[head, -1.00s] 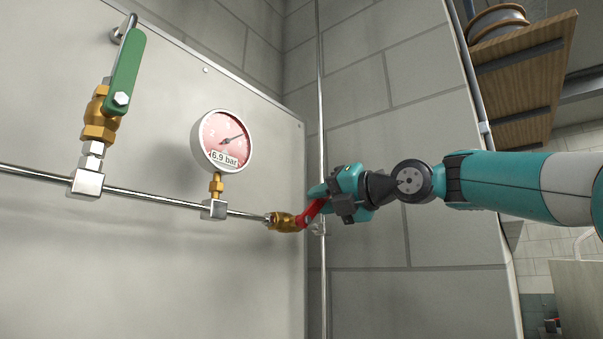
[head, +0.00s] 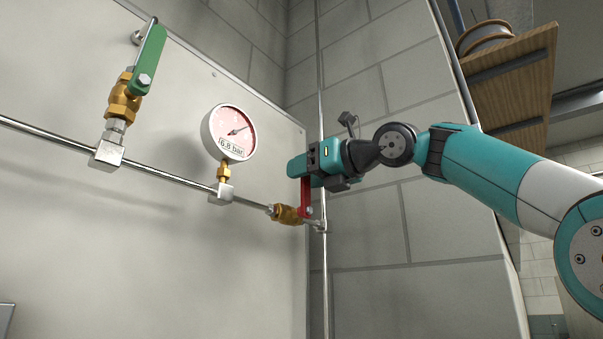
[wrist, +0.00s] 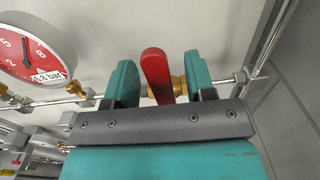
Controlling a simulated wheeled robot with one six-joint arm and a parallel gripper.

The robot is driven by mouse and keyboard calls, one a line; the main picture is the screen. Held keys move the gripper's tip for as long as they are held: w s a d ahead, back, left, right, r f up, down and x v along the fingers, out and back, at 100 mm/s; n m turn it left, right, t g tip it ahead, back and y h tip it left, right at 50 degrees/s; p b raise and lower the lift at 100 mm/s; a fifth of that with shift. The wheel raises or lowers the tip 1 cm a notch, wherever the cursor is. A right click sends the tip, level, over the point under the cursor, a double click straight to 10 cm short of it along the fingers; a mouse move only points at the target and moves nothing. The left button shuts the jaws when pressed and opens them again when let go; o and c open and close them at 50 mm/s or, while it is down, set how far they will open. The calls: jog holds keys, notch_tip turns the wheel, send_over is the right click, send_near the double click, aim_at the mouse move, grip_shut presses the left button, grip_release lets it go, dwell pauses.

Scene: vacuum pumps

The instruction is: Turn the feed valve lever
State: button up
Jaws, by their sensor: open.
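The feed valve is a brass body (head: 286,214) on the thin pipe at the right end of the panel. Its red lever (head: 306,196) points up in the head view, partly hidden by my gripper. My gripper (head: 300,168) is at the lever's upper end. In the wrist view the red lever (wrist: 157,76) stands between the two teal fingers of my gripper (wrist: 160,84), with a gap on each side. The fingers are open around it.
A pressure gauge (head: 229,133) left of the valve reads 6.8 bar. A second brass valve with a green lever (head: 148,60) is at the far left. A vertical pipe (head: 322,270) runs right beside the red-levered valve. A wooden shelf (head: 515,80) hangs upper right.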

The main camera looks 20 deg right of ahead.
jog(key=shift+v, duration=0.95)
jog(key=shift+s+d+b, duration=0.1)
jog(key=shift+b, duration=0.2)
jog(key=b+v, duration=0.1)
jog(key=v, duration=0.4)
jog(key=shift+s+d, duration=0.2)
jog(key=shift+s, duration=0.1)
jog(key=shift+w, duration=0.1)
